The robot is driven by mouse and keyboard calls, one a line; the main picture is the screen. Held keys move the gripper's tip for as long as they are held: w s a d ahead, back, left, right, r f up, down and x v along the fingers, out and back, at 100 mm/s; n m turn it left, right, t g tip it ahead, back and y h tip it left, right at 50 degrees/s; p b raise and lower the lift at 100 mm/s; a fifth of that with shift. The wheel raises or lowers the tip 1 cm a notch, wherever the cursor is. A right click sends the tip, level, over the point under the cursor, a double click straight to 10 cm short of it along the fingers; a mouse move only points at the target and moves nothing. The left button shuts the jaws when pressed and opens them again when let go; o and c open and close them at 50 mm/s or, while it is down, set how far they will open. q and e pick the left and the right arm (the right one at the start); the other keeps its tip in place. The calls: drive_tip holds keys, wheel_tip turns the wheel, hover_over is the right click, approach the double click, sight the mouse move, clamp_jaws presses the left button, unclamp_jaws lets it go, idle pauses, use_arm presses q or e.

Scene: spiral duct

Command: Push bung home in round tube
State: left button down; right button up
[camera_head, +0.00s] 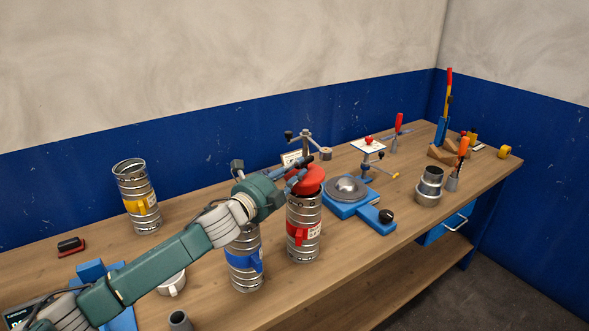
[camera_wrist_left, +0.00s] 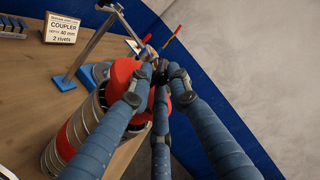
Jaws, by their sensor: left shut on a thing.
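The red bung (camera_head: 314,181) is at the top of the round metal tube with the red band (camera_head: 304,246), which stands upright on the bench. My left gripper (camera_head: 299,178) is shut on the bung from the upper left. In the left wrist view the blue fingers (camera_wrist_left: 153,74) close at the red bung (camera_wrist_left: 121,73), with the ribbed tube (camera_wrist_left: 62,150) below it. The fingers hide part of the bung, and I cannot tell how deep it sits in the mouth. My right gripper is not in view.
A blue-banded tube (camera_head: 245,262) stands close left of the red-banded one, partly behind my arm. A yellow-banded tube (camera_head: 137,197) stands farther back left. A blue fixture with a round dish (camera_head: 346,188) is close right. A stepped metal coupler (camera_head: 430,186) stands farther right.

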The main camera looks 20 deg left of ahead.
use_arm(q)
drive_tip(key=shift+f+b, duration=0.55)
drive_tip(key=shift+f, duration=0.15)
drive_tip(key=shift+f, duration=0.35)
drive_tip(key=shift+f+b, duration=0.85)
drive_tip(key=c, duration=1.5)
unclamp_jaws()
drive_tip(key=shift+c, duration=0.2)
drive_tip(key=shift+s, duration=0.1)
